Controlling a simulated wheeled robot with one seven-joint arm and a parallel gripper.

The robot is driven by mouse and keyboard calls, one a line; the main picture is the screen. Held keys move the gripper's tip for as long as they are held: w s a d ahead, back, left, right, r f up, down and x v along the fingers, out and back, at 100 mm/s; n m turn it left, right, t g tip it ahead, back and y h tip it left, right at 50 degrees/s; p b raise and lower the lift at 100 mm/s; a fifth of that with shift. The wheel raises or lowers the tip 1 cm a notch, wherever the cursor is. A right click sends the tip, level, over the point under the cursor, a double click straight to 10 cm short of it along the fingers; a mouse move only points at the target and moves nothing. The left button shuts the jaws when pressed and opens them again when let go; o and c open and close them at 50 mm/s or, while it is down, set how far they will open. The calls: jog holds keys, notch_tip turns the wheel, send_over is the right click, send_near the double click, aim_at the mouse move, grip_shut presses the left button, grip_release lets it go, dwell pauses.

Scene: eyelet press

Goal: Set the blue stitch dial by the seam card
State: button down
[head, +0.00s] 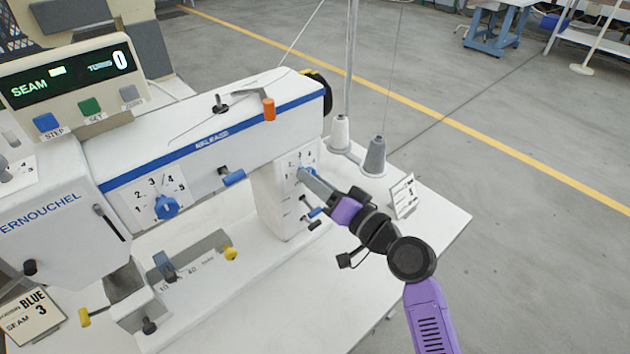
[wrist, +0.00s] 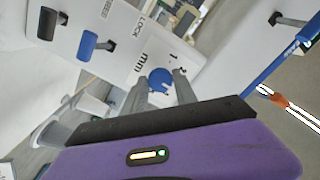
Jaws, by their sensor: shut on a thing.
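A blue dial is on the right column of the white sewing machine, beside a small number scale. My gripper (head: 304,173) is at this dial, its two fingers shut on it from the right. In the wrist view the blue dial (wrist: 160,81) sits between the fingertips, with "mm" printed close by. The fingers hide much of it, and I cannot read its setting. Another blue dial (head: 166,207) is on the machine's front, with numbers 1 to 5 around it.
The display box (head: 75,80) shows SEAM and 0, with blue, green and grey buttons below. A blue lever (wrist: 95,43) and a black lever (wrist: 48,22) stick out near the held dial. Thread cones (head: 374,157) and a small card (head: 404,195) stand right of the column.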

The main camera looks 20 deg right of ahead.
jog(key=shift+f, duration=0.1)
jog(key=c, duration=1)
grip_release()
jog(key=b+v, duration=0.2)
jog(key=v, duration=0.6)
jog(key=shift+w, duration=0.1)
